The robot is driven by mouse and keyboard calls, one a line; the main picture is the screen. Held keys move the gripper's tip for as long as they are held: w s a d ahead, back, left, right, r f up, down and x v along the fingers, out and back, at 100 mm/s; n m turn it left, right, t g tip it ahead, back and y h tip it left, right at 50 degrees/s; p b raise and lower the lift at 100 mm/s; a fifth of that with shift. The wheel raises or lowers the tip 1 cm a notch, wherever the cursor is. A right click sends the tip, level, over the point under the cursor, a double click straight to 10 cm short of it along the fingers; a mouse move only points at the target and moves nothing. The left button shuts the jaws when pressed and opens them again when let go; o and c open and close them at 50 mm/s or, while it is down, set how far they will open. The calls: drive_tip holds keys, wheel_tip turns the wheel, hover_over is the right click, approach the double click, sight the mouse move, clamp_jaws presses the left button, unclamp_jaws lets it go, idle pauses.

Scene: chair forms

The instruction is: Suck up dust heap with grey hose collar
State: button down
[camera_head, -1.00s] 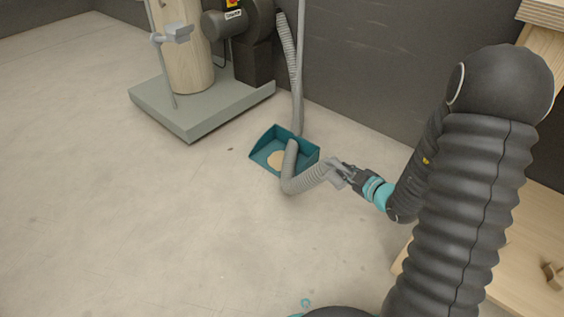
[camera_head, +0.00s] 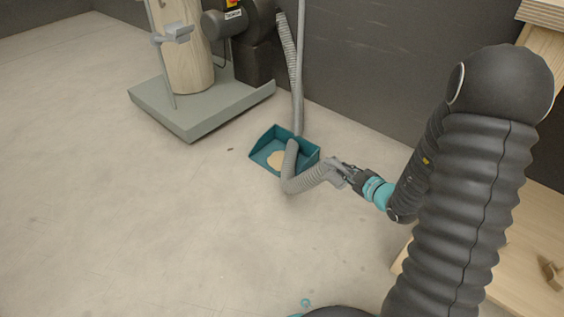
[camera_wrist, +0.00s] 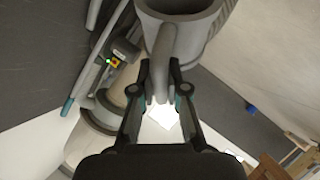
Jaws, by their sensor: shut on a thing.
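The dust heap (camera_head: 276,159) is a small tan pile inside a teal dustpan (camera_head: 269,144) on the floor; the grey hose hides part of the dustpan. My gripper (camera_head: 347,174) is right of the dustpan, shut on the grey hose collar (camera_head: 335,176). In the wrist view my gripper (camera_wrist: 161,92) has its fingertips on a narrow grey bar of the collar (camera_wrist: 205,28), whose round, wide rim shows at the top. The ribbed grey hose (camera_head: 305,181) bends from the collar down and left, then up across the dustpan. Whether it touches the dust, I cannot tell.
A grey-green machine base (camera_head: 190,118) with a pale wooden cylinder (camera_head: 183,50) and a dark motor housing stands at the back left. A ribbed hose (camera_head: 289,60) runs down the dark wall. Wooden furniture (camera_head: 520,240) is at the right. The floor at left and front is mostly clear.

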wheel_tip(320, 180, up, 10)
drive_tip(key=p, duration=1)
idle(0.6)
